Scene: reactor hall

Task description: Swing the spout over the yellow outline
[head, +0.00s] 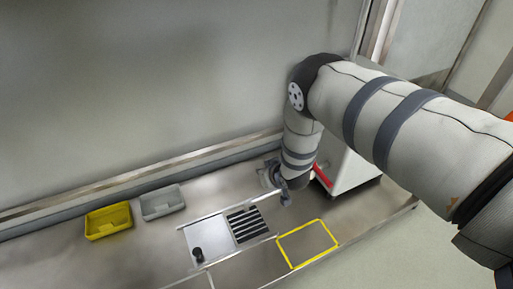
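The yellow outline (329,230) is a square marked on the metal bench at the lower middle, and it looks empty. My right arm comes in from the right and bends down toward the bench. My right gripper (279,187) is at its lower end, behind and left of the yellow outline and beyond the slotted plate. The gripper is small and dark here, so I cannot tell whether its fingers are open or shut, or touching anything. I cannot make out the spout clearly; the arm and gripper may hide it. My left gripper is not in view.
A steel plate (207,235) with black slots and a black knob (198,254) lies left of the outline. A yellow bin (108,221) and a grey bin (162,202) stand by the back wall. A white cabinet (345,168) with a red strip stands behind my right arm.

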